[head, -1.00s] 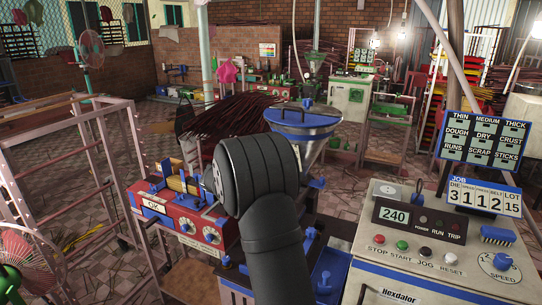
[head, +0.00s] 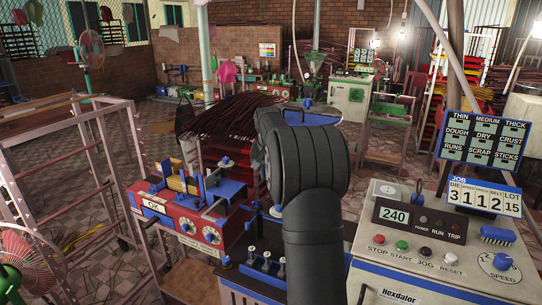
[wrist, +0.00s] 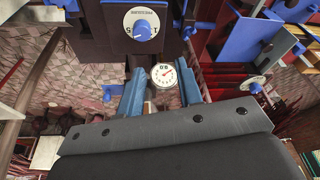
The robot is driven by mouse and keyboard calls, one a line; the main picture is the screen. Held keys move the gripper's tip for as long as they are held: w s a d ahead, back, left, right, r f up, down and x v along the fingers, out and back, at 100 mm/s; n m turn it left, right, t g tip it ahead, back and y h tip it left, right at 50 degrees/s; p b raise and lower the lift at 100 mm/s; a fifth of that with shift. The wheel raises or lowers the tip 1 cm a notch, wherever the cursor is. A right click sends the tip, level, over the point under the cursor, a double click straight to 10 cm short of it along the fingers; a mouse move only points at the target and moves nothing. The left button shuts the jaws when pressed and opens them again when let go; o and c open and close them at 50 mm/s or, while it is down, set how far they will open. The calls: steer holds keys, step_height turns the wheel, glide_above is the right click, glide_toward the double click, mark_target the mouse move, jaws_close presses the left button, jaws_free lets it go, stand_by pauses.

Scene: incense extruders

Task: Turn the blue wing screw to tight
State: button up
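My gripper shows in the wrist view (wrist: 162,90) with its two blue fingers apart and no object held between them. A round white gauge appears beyond the gap. In the head view my arm hides the gripper. I cannot tell for certain which blue part is the wing screw. A small blue winged piece (wrist: 108,93) shows left of the fingers in the wrist view. In the head view a blue knob (head: 225,261) stands at the front bench's left corner. Whether any screw is tight cannot be seen.
A pressure dial (wrist: 142,27) with a blue knob sits above the fingers in the wrist view. In the head view, a red and blue machine (head: 180,218) stands left of my arm. A control panel (head: 415,255) is on the right. A pink metal rack (head: 75,170) stands at left.

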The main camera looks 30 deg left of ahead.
steer(key=r+m+y, duration=0.1)
steer(key=r, duration=0.1)
steer(key=w+r+m+y, duration=0.1)
steer(key=r+m, duration=0.2)
steer(key=shift+w+a+r+g+y, duration=0.2)
steer(key=shift+w+r+g+y, duration=0.1)
steer(key=shift+r+y, duration=0.1)
steer(key=n+h, duration=0.3)
steer(key=n, duration=1.1)
glide_above(256, 201)
steer(key=s+d, duration=0.2)
steer(key=s, duration=0.2)
steer(key=s+x, duration=0.1)
steer(key=x, duration=0.3)
steer(key=s+a+f+n+t+h, duration=0.1)
steer(key=a+f+n+h, duration=0.15)
steer(key=n, duration=0.45)
steer(key=a+f+n+h, duration=0.1)
steer(key=a+n+h, duration=0.1)
steer(key=a+n, duration=0.35)
steer(key=shift+n+y, duration=0.25)
steer(key=shift+n, duration=0.7)
steer(key=x, duration=0.5)
steer(key=d+x, duration=0.1)
steer(key=x, duration=1.1)
steer(key=shift+w+d, duration=0.1)
steer(key=shift+d, duration=0.25)
steer(key=shift+r, duration=0.1)
steer(key=shift+c, duration=0.4)
jaws_close()
